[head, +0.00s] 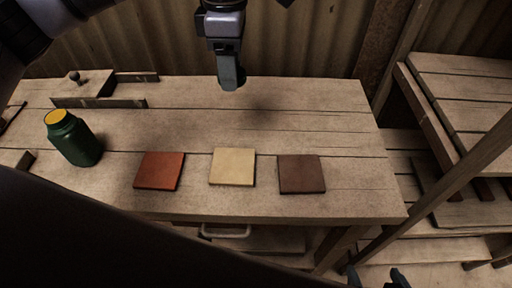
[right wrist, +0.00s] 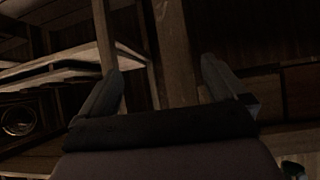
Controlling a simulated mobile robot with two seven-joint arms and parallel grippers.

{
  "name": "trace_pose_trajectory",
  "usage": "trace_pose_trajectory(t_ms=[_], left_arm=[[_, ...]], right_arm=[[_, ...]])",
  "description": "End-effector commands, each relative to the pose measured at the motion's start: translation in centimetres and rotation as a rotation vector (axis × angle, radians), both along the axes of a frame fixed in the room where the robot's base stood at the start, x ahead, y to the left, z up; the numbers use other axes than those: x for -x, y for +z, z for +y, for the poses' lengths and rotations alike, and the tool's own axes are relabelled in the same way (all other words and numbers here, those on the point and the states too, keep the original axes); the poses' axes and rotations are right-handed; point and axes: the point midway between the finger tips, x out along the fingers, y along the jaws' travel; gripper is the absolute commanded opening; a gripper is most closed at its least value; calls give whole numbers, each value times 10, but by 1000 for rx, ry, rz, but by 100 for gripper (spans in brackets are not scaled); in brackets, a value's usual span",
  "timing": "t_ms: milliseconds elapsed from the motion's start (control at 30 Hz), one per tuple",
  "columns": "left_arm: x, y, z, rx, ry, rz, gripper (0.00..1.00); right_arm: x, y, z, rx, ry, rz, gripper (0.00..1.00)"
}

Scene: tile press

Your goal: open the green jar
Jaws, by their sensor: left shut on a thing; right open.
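The green jar (head: 75,140) stands on the left part of the wooden workbench in the head view, with a round yellow top (head: 55,117). I cannot tell whether that yellow is a lid or the contents. My left gripper (head: 231,84) points down above the back middle of the bench, well to the right of the jar. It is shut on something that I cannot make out. My right gripper (head: 376,279) is at the bottom edge of the head view, in front of the bench. In the right wrist view its fingers (right wrist: 162,85) are apart with nothing between them.
A red tile (head: 160,170), a cream tile (head: 232,167) and a brown tile (head: 301,174) lie in a row near the front of the workbench (head: 330,145). A knobbed wooden block (head: 92,84) sits at the back left, by dark strips. Wooden shelving (head: 465,100) stands right.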

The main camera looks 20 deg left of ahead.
Motion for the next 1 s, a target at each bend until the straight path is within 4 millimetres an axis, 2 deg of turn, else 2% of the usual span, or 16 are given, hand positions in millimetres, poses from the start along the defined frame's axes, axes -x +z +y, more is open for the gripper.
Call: trace_pose_trajectory(t_ms=[700, 1000], left_arm=[[-17, 28, -30, 1, 1400, 0, 16], [-18, 36, -39, -2, 1866, 0, 16]], right_arm=[[-4, -15, 3, -10, 4, 0, 98], [-5, -19, 4, -14, 5, 2, 98]])
